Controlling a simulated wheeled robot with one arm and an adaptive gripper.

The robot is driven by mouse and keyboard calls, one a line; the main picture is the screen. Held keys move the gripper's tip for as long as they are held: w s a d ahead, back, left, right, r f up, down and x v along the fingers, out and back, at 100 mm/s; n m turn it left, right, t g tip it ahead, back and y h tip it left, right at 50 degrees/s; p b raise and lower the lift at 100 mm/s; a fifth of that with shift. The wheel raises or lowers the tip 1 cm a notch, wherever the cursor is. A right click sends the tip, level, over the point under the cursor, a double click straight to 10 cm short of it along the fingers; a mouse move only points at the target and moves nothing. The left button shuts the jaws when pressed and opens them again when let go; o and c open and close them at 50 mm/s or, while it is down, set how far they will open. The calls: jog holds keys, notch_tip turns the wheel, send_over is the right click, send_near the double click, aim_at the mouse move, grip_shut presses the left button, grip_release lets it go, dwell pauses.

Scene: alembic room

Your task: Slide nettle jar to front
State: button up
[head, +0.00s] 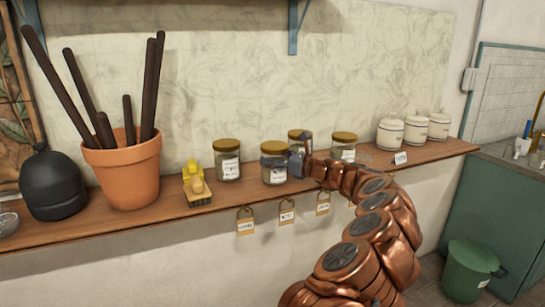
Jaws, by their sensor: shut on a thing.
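Several glass jars with gold lids and white labels stand on the wooden shelf (130,217). The label writing is too small to read, so I cannot tell which one is the nettle jar. My gripper (277,161) reaches in from the right and is shut on the second jar from the left (274,174), which stands upright near the shelf's front edge. One jar (227,164) stands to its left. Another jar (299,137) is behind, partly hidden by my gripper. A further jar (343,150) stands to the right behind my arm.
A yellow brush (196,188), a terracotta pot (126,172) with dark rods and a black bottle (52,185) stand on the left. White lidded canisters (390,135) stand at the right end. Tags (287,215) hang below the front edge. A green bin (469,271) is on the floor.

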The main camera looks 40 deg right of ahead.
jog(key=shift+f, duration=0.1)
jog(key=o, duration=1.2)
jog(key=shift+s, duration=0.15)
jog(key=v, duration=1.1)
jog(key=shift+s, duration=0.4)
jog(key=shift+d, duration=0.1)
